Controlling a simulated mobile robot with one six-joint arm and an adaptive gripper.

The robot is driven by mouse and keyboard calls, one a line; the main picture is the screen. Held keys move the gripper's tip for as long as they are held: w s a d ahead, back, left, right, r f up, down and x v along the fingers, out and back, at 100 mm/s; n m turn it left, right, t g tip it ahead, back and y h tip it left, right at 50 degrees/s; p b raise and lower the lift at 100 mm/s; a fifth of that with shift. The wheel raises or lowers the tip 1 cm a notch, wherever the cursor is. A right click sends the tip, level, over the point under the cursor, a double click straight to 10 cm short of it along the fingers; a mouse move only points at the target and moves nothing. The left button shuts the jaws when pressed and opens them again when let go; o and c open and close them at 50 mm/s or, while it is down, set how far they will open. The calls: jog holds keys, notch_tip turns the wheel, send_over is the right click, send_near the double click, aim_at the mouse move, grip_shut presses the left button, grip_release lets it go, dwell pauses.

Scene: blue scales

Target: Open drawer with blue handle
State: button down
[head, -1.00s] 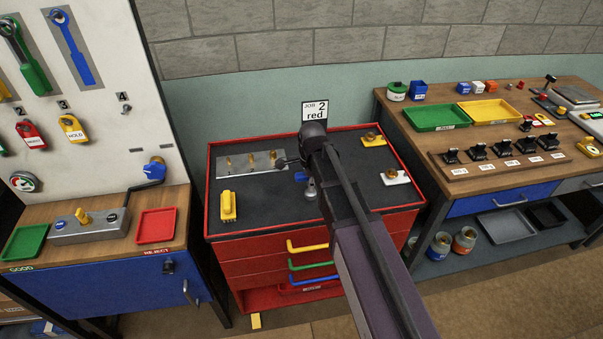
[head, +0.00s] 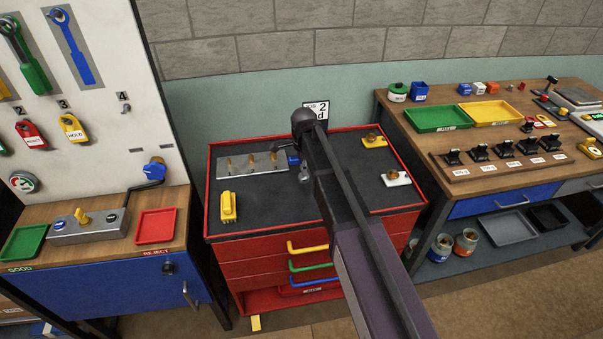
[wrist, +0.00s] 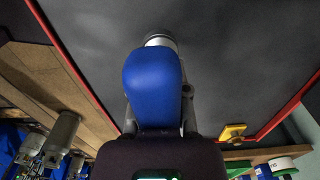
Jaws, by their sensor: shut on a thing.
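The red cabinet (head: 262,252) stands in the middle of the head view. Its front has drawer handles one above another: yellow (head: 307,249), green (head: 311,267) and, lowest, blue (head: 312,282). My arm covers the right part of the drawer fronts, and I cannot tell whether any drawer stands slightly out. My gripper (head: 303,172) is above the cabinet's dark top, away from the handles. It is shut on a blue piece (wrist: 153,82) with a round grey metal end (wrist: 160,40). A bit of blue also shows beside the gripper in the head view (head: 293,160).
The cabinet top carries a metal block (head: 253,165) with several brass pegs, a yellow piece (head: 228,206), and yellow and white plates at right. A sign (head: 316,109) stands behind. A blue cabinet (head: 110,285) is at left, a wooden bench (head: 490,182) at right.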

jog(key=shift+w+a, duration=0.1)
jog(key=shift+w, duration=0.3)
jog(key=shift+w+a+f+b, duration=0.1)
jog(key=shift+w+f+b, duration=0.1)
jog(key=shift+f+b, duration=1.6)
jog(key=shift+f, duration=0.15)
jog(key=c, duration=0.6)
grip_release()
jog(key=shift+r, duration=0.2)
notch_tip(320, 180, up, 12)
jog(key=p, duration=1.2)
jog(key=shift+s, duration=0.1)
